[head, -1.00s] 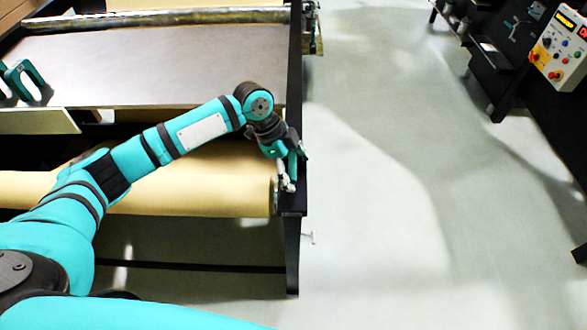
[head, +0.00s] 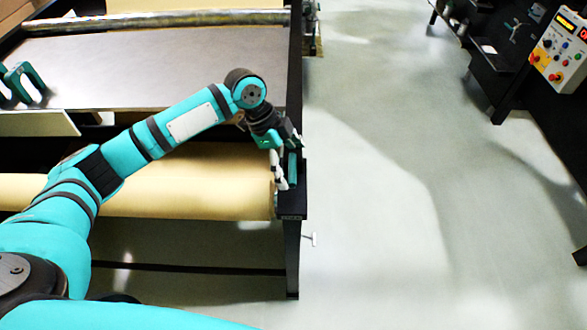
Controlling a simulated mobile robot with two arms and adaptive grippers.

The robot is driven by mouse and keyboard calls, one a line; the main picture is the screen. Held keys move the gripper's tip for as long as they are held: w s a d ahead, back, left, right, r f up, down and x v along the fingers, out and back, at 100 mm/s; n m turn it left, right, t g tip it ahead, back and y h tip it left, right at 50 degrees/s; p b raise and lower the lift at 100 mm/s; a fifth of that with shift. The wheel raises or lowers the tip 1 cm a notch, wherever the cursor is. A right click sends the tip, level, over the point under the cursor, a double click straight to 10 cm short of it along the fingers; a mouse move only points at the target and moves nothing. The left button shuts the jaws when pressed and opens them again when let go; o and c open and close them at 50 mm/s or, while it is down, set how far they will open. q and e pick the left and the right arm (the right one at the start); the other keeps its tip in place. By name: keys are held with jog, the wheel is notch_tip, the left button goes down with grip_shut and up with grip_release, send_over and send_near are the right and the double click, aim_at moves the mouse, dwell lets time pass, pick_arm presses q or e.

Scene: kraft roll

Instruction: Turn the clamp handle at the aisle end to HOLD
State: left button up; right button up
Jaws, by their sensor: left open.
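The kraft roll (head: 180,180) lies across the black frame, its right end at the aisle side. My left gripper (head: 282,183) is open and points down at that end of the roll, over the frame's corner. The gripper and wrist cover this corner, so I cannot make out the clamp handle or its HOLD mark there. I cannot tell whether the fingers touch anything. A small pale T-shaped piece (head: 312,239) sticks out on the aisle side, lower down by the frame's leg; I cannot tell what it is.
A grey table top (head: 160,70) lies behind the roll, with a teal handle-like part (head: 22,82) at its left. The aisle floor (head: 390,200) on the right is clear. A control panel (head: 561,48) with coloured buttons stands at the far right.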

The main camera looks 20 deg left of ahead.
pick_arm(q)
jog(key=v, duration=0.8)
jog(key=shift+a+r, duration=0.15)
jog(key=shift+r, duration=0.15)
